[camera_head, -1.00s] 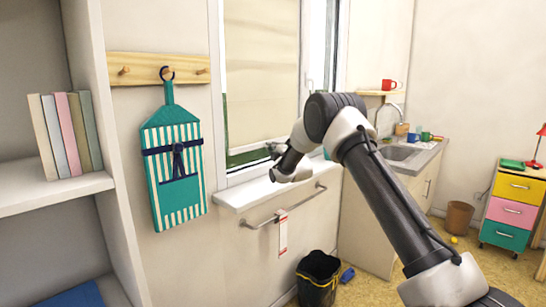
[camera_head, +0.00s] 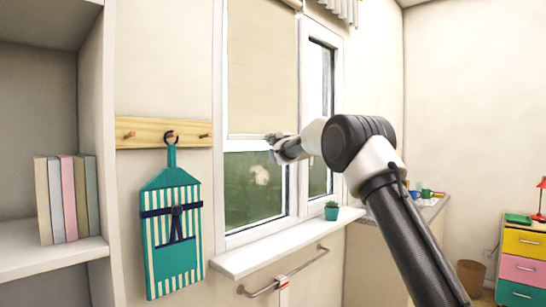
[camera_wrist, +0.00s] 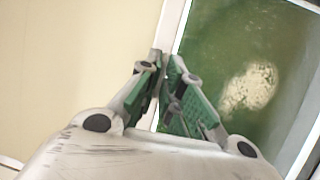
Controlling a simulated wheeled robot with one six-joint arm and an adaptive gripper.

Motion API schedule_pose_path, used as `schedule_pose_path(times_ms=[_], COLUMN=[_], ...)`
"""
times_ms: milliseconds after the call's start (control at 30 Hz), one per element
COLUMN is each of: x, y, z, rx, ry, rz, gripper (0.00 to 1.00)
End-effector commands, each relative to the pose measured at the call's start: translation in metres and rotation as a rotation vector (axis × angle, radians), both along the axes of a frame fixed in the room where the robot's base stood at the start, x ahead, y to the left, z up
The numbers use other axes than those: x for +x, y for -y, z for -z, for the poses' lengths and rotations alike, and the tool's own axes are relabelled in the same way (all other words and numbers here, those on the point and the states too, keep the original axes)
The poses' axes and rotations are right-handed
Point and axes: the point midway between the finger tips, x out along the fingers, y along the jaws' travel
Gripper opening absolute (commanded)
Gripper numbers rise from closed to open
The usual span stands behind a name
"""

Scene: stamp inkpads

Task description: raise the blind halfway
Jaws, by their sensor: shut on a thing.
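The cream blind (camera_head: 262,75) hangs over the upper part of the left window pane, and green shows through the glass (camera_head: 255,190) below it. Its bottom edge hangs roughly midway up the visible part of the window. My gripper (camera_head: 272,145) is at the blind's bottom edge. In the wrist view the blind (camera_wrist: 75,65) fills the left side, and its pale bottom bar (camera_wrist: 173,28) runs up to my gripper (camera_wrist: 163,65). My gripper is shut on this bar; the fingers partly hide it. The glass (camera_wrist: 240,75) is to the right.
A small potted plant (camera_head: 331,210) stands on the white sill (camera_head: 270,250) below the window. A towel rail (camera_head: 285,278) is under the sill. A shelf holds books (camera_head: 68,198).

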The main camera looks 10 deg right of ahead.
Motion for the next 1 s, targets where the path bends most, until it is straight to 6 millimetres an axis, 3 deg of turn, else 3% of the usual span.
schedule_pose_path(times_ms=[200,600,633,700,1000], x=[0.0,0.0,0.0,0.0,0.0], y=[0.0,0.0,0.0,0.0,0.0], z=[-0.017,-0.019,-0.019,-0.019,-0.018], rx=[0.004,0.005,0.005,0.004,0.002], ry=[0.0,-0.001,-0.001,-0.001,0.0], rz=[0.0,-0.001,-0.001,0.0,0.0], gripper=[0.0,0.0,0.13,0.26,0.28])
